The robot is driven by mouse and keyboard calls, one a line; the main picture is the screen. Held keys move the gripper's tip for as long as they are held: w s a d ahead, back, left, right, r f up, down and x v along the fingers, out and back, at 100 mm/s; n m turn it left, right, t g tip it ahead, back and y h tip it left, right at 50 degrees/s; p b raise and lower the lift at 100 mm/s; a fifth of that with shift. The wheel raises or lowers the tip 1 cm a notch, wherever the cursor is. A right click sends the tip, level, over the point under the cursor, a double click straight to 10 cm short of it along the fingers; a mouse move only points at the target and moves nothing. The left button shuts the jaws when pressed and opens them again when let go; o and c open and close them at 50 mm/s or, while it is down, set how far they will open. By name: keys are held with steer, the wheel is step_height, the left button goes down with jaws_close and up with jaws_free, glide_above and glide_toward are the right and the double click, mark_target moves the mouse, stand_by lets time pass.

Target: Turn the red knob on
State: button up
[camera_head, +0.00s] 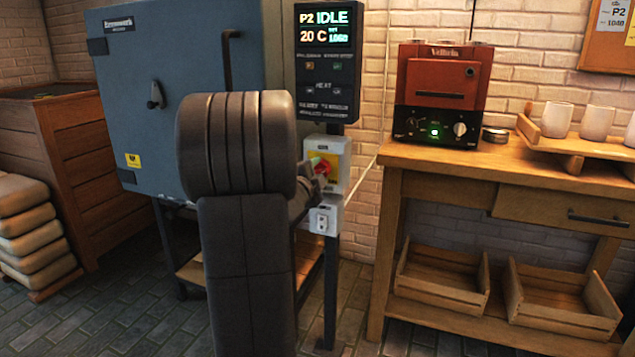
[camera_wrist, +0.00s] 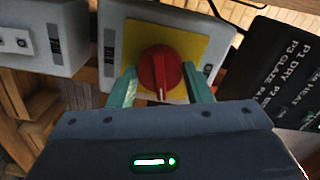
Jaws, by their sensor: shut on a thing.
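The red knob (camera_wrist: 159,72) sits on a yellow plate (camera_wrist: 190,38) on the front of a white switch box (camera_wrist: 113,25) in the wrist view. A white line on the knob points toward the bottom of that picture. My gripper (camera_wrist: 160,84) is at the knob, with one green finger on each side, shut on it. In the head view the knob (camera_head: 323,169) shows as a small patch of red on the white switch box (camera_head: 343,152), mostly hidden by my gripper (camera_head: 318,172) and arm.
A display (camera_head: 328,55) above the box reads P2 IDLE and 20 C. A blue-grey kiln (camera_head: 160,60) stands at left. A smaller white box (camera_head: 323,219) with a rocker switch hangs below. A wooden table (camera_head: 400,157) with a red machine (camera_head: 440,90) stands at right.

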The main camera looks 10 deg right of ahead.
steer(key=shift+m+b, duration=0.9)
steer(key=shift+m, duration=0.7)
steer(key=o, duration=1)
steer(key=p+v, duration=0.2)
steer(key=v, duration=1.1)
steer(key=shift+s+a, duration=0.25)
steer(key=shift+s, duration=0.1)
